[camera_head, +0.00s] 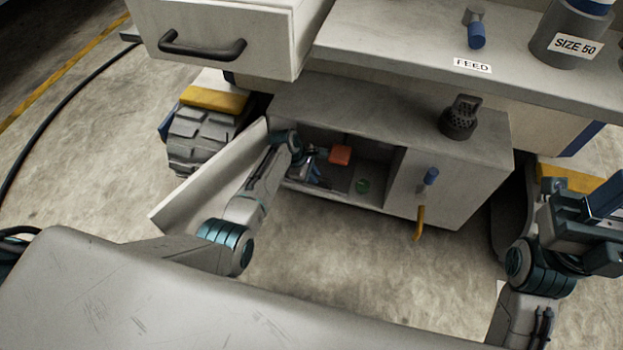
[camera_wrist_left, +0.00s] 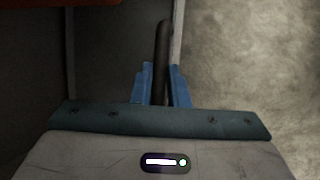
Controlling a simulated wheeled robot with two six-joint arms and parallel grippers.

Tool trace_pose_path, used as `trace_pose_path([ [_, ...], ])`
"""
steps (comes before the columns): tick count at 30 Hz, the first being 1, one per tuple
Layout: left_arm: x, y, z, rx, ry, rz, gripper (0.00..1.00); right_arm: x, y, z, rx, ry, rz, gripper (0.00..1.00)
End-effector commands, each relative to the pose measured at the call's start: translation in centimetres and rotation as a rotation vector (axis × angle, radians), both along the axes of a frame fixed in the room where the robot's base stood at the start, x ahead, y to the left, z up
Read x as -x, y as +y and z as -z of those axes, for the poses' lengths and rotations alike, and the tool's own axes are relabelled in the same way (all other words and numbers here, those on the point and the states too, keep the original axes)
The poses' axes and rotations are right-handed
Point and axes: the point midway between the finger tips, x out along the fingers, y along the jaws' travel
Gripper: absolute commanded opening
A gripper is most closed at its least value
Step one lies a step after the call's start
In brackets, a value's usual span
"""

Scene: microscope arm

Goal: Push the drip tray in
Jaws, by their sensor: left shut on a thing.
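The low cabinet (camera_head: 400,110) stands with its left door (camera_head: 205,180) swung open. A dark grey tray-like panel (camera_head: 337,178) shows in its opening, partly hidden by my left arm; I take it as the drip tray. My left gripper (camera_head: 318,160) is at the opening, beside this panel. In the left wrist view, the blue fingers (camera_wrist_left: 162,88) are shut around a dark bar handle (camera_wrist_left: 163,50), which runs along a pale edge (camera_wrist_left: 178,30). My right gripper (camera_head: 604,215) is at the right edge, away from the cabinet, and its jaws are unclear.
An orange block (camera_head: 340,155) and a green round thing (camera_head: 362,186) are inside the cabinet. A yellow handle (camera_head: 419,222) hangs at the closed right front. A drawer (camera_head: 215,40) juts out above. Floor in front is clear.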

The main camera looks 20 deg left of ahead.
Motion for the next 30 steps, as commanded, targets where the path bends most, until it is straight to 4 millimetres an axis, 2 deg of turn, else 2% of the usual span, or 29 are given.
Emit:
trace_pose_path([
  [1, -0.5, 0.1, -0.3, -0.001, -0.014, -0.003, 0.0, 0.1, 0.0, 0.0, 0.0, -0.003, 0.0, 0.41],
  [8, -0.6, 0.1, -0.4, -0.002, -0.018, -0.004, 0.0, 0.2, 0.0, -0.1, 0.004, -0.005, 0.0, 0.41],
  [9, -0.6, 0.1, -0.4, -0.002, -0.018, -0.004, 0.22, 0.2, 0.0, -0.1, 0.004, -0.004, 0.0, 0.41],
  [11, -0.6, 0.1, -0.4, -0.002, -0.017, -0.003, 0.34, 0.2, 0.0, -0.1, 0.005, -0.003, 0.0, 0.41],
  [12, -0.6, 0.1, -0.4, -0.001, -0.016, -0.003, 0.36, 0.2, 0.0, 0.0, 0.005, -0.002, -0.001, 0.41],
  [23, 0.2, 0.1, -0.2, 0.0, -0.01, -0.002, 0.36, -0.1, 0.1, 0.0, 0.009, 0.008, -0.001, 0.41],
  [26, 1.3, 0.1, -0.2, 0.0, -0.009, -0.002, 0.36, -0.1, 0.1, -0.3, 0.008, 0.006, -0.001, 0.41],
  [30, 3.8, 0.2, -0.2, -0.001, -0.007, -0.001, 0.36, 0.0, 0.0, -0.7, 0.008, 0.005, -0.001, 0.41],
])
